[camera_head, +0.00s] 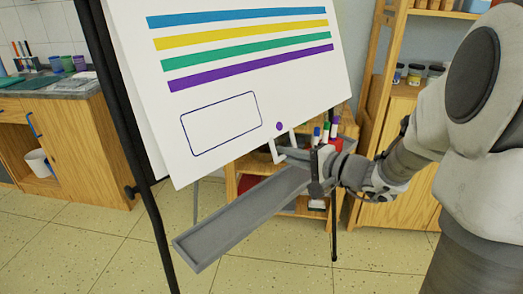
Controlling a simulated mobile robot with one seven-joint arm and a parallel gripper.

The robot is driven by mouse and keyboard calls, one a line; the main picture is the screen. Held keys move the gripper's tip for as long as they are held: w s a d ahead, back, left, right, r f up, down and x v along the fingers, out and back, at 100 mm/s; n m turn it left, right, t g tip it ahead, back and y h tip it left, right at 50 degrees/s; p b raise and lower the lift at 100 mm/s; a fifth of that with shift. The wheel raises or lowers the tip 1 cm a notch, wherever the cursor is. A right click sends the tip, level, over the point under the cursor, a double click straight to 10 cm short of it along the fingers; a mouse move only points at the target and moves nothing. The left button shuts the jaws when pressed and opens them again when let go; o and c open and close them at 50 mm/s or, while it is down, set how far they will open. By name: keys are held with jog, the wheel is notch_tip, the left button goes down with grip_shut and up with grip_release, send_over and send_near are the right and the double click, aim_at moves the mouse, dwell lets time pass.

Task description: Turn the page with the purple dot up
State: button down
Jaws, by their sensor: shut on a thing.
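The page (240,75) is a large white sheet on an easel, with blue, yellow, green and purple stripes and an empty purple-outlined box. The purple dot (279,126) is near its bottom edge, right of the box. My gripper (282,145) reaches in from the right and is at the page's bottom edge just below the dot. It is shut on the page there. The page hangs roughly flat and slanted in view.
A grey tray (235,217) juts out below the page, under my gripper. Several markers (326,131) stand behind my gripper. Black easel legs (128,140) frame the left. A wooden cabinet (85,150) is at left, shelves (400,110) at right. The floor in front is clear.

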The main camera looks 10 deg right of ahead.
jog(key=shift+s+d+r, duration=0.3)
jog(key=shift+s+r, duration=0.05)
jog(key=s+d+r+p, duration=0.2)
jog(key=s+d+r, duration=0.2)
jog(key=s+d, duration=0.1)
jog(key=shift+s+r, duration=0.3)
jog(key=shift+s, duration=0.5)
dwell(0.4)
jog(key=s+d+r+p, duration=0.3)
jog(key=s+d+r, duration=0.1)
jog(key=s+r, duration=0.1)
jog(key=shift+s+r, duration=0.35)
jog(key=shift+r, duration=0.1)
dwell(0.4)
